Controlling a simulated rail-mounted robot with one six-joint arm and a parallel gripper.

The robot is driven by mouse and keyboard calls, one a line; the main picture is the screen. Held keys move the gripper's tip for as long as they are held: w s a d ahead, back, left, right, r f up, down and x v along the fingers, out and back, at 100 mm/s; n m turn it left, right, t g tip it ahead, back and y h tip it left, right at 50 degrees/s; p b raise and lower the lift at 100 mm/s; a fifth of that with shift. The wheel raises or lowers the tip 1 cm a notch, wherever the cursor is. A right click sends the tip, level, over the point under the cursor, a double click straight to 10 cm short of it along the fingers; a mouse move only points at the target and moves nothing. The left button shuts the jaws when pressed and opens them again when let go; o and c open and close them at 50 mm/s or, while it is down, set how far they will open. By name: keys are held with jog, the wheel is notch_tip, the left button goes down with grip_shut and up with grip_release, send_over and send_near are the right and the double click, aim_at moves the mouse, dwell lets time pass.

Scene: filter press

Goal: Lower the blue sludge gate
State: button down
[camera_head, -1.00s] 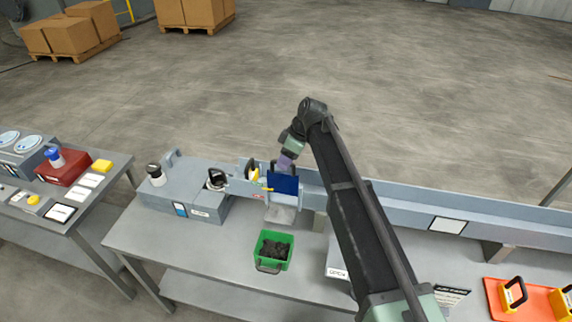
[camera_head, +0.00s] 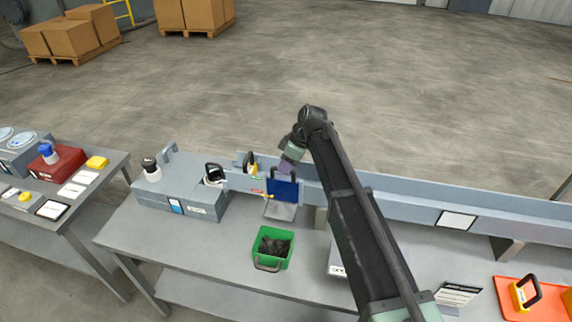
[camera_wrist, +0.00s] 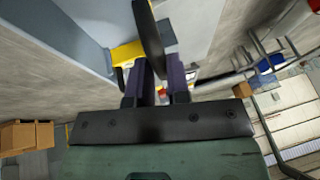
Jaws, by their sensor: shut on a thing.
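The blue sludge gate (camera_head: 284,190) is an upright blue plate in the side of the long grey trough, at the trough's left part. My gripper (camera_head: 287,166) is right above it, pointing down, and is shut on the gate's black handle. In the wrist view the dark fingers (camera_wrist: 157,88) close around the black handle bar (camera_wrist: 149,38). A pale chute (camera_head: 280,211) shows below the gate.
A green bucket (camera_head: 272,247) with dark sludge stands on the bench below the chute. A yellow part with a black handle (camera_head: 251,164) stands just left of the gate. A grey box (camera_head: 180,195) lies further left. The bench in front is mostly clear.

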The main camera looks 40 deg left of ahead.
jog(key=shift+s+d+f, duration=0.1)
jog(key=shift+f, duration=0.4)
jog(key=c, duration=1.1)
grip_release()
jog(key=p+v, duration=1)
jog(key=shift+r, duration=0.35)
